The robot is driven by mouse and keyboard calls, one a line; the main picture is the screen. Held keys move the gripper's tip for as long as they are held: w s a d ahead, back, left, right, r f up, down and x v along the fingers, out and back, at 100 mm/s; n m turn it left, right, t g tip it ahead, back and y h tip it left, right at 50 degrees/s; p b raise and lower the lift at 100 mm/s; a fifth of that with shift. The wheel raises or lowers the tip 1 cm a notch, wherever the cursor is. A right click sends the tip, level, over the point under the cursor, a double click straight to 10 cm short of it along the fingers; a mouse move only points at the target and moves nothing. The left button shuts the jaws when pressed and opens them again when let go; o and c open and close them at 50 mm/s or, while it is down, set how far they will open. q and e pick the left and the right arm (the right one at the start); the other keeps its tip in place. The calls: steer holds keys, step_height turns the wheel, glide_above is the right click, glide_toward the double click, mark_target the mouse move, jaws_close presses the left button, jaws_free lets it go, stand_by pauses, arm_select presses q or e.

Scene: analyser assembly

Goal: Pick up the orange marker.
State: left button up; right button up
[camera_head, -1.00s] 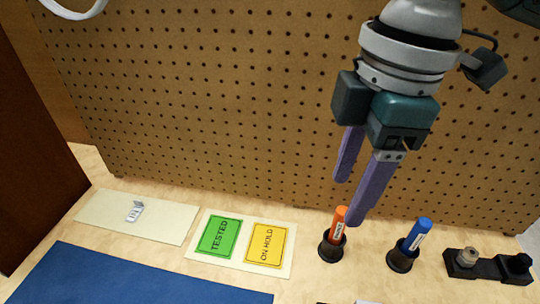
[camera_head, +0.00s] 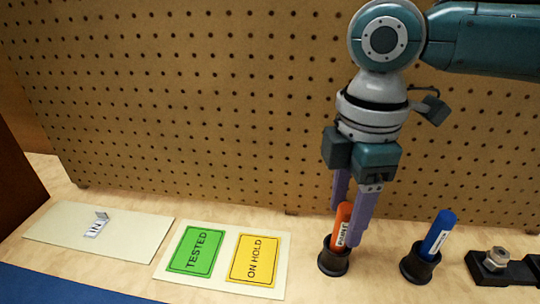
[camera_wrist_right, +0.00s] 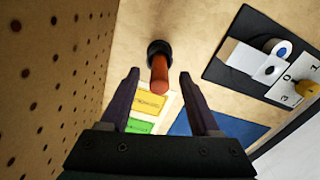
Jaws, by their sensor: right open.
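The orange marker (camera_head: 342,225) stands upright in a black round holder (camera_head: 333,261) on the bench, with a white label on its side. My right gripper (camera_head: 347,226) is open and points down, its two purple fingers on either side of the marker's upper part in the head view. In the right wrist view the marker (camera_wrist_right: 159,76) stands in its holder (camera_wrist_right: 158,48), just beyond the open fingertips (camera_wrist_right: 158,76) and between their lines. I cannot tell whether a finger touches it. My left gripper is not in view.
A blue marker (camera_head: 439,233) stands in another black holder (camera_head: 420,265) to the right, then a black block with a metal fitting (camera_head: 496,259). Green TESTED (camera_head: 196,251) and yellow ON HOLD (camera_head: 255,259) cards lie left. A pegboard (camera_head: 200,100) rises behind.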

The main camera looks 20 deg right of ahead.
steer(key=shift+f, duration=0.6)
jaws_close()
